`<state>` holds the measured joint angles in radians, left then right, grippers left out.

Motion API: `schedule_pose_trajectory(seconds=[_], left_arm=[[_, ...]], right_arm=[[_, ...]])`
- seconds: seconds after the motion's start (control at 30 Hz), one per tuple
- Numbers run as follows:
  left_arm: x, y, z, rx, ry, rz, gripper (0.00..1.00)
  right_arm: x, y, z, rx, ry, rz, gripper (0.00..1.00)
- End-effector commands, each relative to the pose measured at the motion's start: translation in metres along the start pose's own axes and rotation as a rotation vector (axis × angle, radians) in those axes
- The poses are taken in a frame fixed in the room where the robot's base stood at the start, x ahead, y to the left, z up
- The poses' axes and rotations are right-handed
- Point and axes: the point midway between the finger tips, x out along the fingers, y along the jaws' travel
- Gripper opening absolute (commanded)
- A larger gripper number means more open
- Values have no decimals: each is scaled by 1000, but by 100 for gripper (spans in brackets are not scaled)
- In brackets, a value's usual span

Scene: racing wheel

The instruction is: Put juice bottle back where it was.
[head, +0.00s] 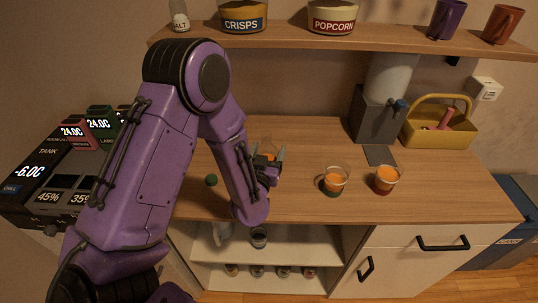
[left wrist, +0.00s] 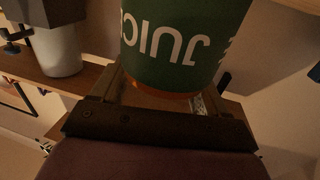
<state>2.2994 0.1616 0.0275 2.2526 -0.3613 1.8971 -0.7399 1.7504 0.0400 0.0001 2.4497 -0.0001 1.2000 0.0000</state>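The juice bottle (left wrist: 175,45) fills the top of the left wrist view, with a green label whose letters appear upside down and orange below it. It sits between the two fingers of my left gripper (left wrist: 160,92), which look closed against its sides. In the head view my left gripper (head: 267,158) is above the counter, left of the glasses, with a bit of the orange bottle (head: 266,156) showing between its fingers. Most of the bottle is hidden there by the gripper and forearm. My right gripper is out of view.
Two glasses of orange juice (head: 334,181) (head: 385,179) stand on the wooden counter (head: 300,205). A small green round thing (head: 211,180) is beside my forearm. A grey dispenser (head: 375,118) and yellow basket (head: 440,128) stand at the back right. A shelf (head: 350,38) with jars and mugs hangs above.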

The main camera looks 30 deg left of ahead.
Motion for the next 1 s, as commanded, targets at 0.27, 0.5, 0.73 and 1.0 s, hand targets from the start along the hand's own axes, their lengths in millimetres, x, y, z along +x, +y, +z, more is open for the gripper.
schedule_pose_trajectory(seconds=[0.27,0.5,0.73,1.0], left_arm=[[0,-1,0,1,-2,-1,100],[-28,0,4,5,-2,4,100],[-80,0,-7,9,-5,3,100],[-115,0,-5,5,-5,3,100]], right_arm=[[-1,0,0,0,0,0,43],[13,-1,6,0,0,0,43],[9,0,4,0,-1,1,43],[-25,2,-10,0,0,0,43]])
